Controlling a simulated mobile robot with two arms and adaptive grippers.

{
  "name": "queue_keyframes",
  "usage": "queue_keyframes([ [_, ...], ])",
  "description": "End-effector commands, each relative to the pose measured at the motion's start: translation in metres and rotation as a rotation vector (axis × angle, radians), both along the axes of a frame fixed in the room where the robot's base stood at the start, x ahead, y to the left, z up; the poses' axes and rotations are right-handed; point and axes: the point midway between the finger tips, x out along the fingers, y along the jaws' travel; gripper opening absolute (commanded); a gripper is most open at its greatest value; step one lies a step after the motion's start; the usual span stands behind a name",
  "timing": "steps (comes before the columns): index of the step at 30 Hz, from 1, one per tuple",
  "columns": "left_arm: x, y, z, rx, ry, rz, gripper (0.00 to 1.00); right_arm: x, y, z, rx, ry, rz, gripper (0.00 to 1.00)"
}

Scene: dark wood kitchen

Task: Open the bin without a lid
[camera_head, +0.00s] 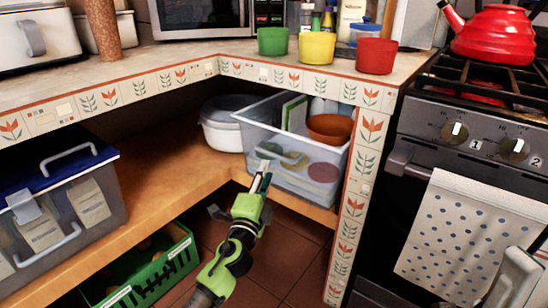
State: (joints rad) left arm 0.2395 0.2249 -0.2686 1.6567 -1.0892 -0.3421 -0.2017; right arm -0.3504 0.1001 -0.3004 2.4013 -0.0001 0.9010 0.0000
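The bin without a lid (335,163) is a clear, open-topped plastic box on the wooden shelf in the corner under the counter. A brown bowl (329,128), a green-edged board and other items show inside it. A pale handle (284,155) is on its front wall. My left gripper (262,172), on a green arm, points up at the front left of this bin, its tip just below the handle's left end. I cannot tell whether it touches the handle. Its finger gap is not clear. My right gripper cannot be made out.
A clear box with a blue lid (58,163) stands on the shelf at left. A green crate (160,278) is below. A white pot (222,112) sits beside the open bin. The tiled post (352,225) and the stove (470,140) bound the right side.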

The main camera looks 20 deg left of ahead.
Motion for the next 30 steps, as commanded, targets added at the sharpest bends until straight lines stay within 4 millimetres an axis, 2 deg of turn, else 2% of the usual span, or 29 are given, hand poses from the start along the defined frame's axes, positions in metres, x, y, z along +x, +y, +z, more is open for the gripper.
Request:
queue_keyframes([
  [1,0.012,0.001,0.002,0.001,-0.002,0.000,0.26,0.000,0.000,-0.004,0.000,0.001,0.000,0.40],
  [6,0.045,0.002,0.006,0.000,-0.001,0.000,0.26,0.000,0.000,-0.011,0.000,0.001,0.000,0.40],
  [12,0.073,0.004,0.011,-0.002,0.000,0.000,0.26,0.001,0.001,-0.016,-0.002,-0.003,0.000,0.40],
  [18,0.084,0.004,0.014,-0.002,0.001,0.000,0.26,0.003,0.002,-0.013,-0.006,-0.014,0.000,0.40],
  [26,0.085,0.004,0.014,-0.002,0.002,0.000,0.26,0.002,0.001,-0.008,-0.005,-0.026,-0.001,0.40],
  [30,0.085,0.004,0.014,-0.002,0.001,0.000,0.00,0.001,0.001,-0.008,-0.003,-0.027,-0.001,0.40],
])
